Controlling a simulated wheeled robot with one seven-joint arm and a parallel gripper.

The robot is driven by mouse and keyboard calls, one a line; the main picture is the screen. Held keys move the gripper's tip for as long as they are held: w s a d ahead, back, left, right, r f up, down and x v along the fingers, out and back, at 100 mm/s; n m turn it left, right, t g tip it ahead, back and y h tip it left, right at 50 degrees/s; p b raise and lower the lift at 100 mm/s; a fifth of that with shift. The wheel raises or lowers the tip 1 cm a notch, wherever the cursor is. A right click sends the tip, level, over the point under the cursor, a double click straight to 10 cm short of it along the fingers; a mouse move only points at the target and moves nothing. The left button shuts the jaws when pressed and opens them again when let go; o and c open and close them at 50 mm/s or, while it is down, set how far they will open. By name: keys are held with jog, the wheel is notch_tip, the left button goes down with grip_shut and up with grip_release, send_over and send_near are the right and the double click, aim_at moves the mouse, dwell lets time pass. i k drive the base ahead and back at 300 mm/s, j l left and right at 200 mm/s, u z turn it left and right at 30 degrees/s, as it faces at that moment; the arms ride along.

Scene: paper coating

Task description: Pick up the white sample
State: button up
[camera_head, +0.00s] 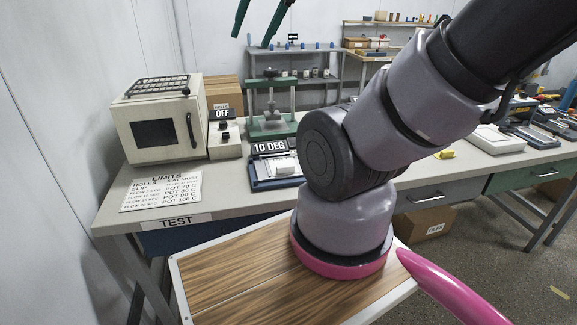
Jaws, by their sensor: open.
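A small white block (284,168) rests on the dark blue device labelled 10 DEG (270,180), in the middle of the bench. It is the likeliest white sample, but I cannot tell for sure. My arm's links partly hide the device's right side. Two dark green fingers of my gripper (252,41) hang at the top edge, apart, with nothing visible between them. They appear in the picture above the bench, well away from the white block. The rest of my gripper is out of frame.
A cream oven (160,118) stands at the bench's left, with an OFF switch box (225,138) and a green press (271,110) beside it. A LIMITS sheet (161,191) lies in front. More equipment, including a white device (494,139), stands at right.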

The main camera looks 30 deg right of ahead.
aim_at(283, 163)
jog(key=z, duration=0.85)
jog(key=u, duration=1.25)
jog(key=z, duration=1)
